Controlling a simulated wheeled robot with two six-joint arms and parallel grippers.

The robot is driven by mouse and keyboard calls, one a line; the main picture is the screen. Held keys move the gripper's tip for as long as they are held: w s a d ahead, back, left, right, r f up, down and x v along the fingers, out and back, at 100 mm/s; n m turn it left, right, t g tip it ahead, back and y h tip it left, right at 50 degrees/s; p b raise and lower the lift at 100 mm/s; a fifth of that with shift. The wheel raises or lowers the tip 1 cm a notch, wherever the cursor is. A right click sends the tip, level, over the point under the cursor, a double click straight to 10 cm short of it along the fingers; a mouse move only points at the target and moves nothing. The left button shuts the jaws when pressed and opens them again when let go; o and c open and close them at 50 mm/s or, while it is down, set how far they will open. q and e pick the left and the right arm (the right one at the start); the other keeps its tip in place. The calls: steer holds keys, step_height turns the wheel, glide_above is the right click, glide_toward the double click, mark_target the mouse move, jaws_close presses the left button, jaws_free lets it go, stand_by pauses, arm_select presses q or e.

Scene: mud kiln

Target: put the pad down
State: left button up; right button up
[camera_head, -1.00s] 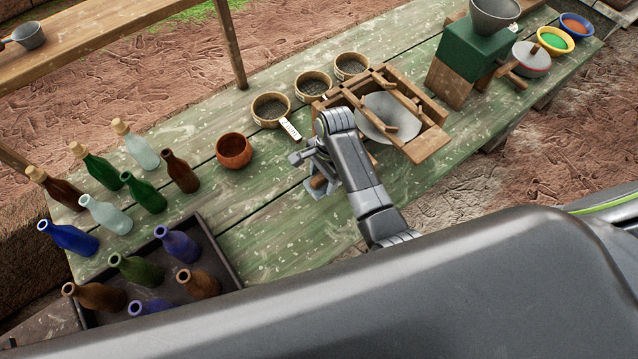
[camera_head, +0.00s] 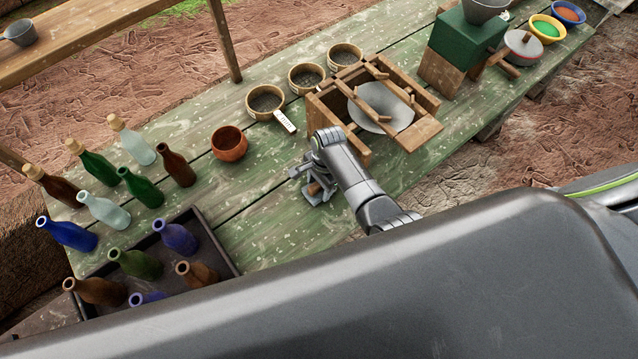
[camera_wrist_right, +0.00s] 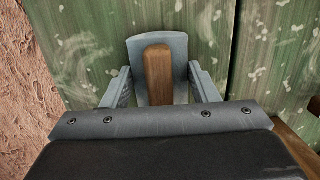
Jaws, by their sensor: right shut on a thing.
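The pad is a small grey plate with a brown wooden handle (camera_wrist_right: 158,72). Its grey plate (camera_wrist_right: 180,45) shows behind the handle in the right wrist view. My right gripper (camera_head: 312,187) is shut on the pad over the green table (camera_head: 275,225), near its front edge. In the right wrist view the handle stands between the two grey fingers. The fingers and the arm hide part of the pad in the head view. I cannot tell whether the pad touches the table. My left gripper is not in view.
A wooden frame (camera_head: 430,133) with a grey disc stands right of my gripper. A brown bowl (camera_head: 229,145) and round sieves (camera_head: 265,101) sit behind it. Several bottles and a dark tray (camera_head: 222,248) stand at the left. Bare table lies between the tray and my gripper.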

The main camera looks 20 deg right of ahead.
steer(key=shift+f, duration=0.1)
steer(key=o, duration=0.9)
steer(key=shift+r, duration=0.6)
steer(key=r, duration=0.3)
steer(key=d+r, duration=0.1)
steer(key=r, duration=0.7)
steer(key=shift+w+d, duration=0.3)
steer(key=shift+d+f, duration=0.1)
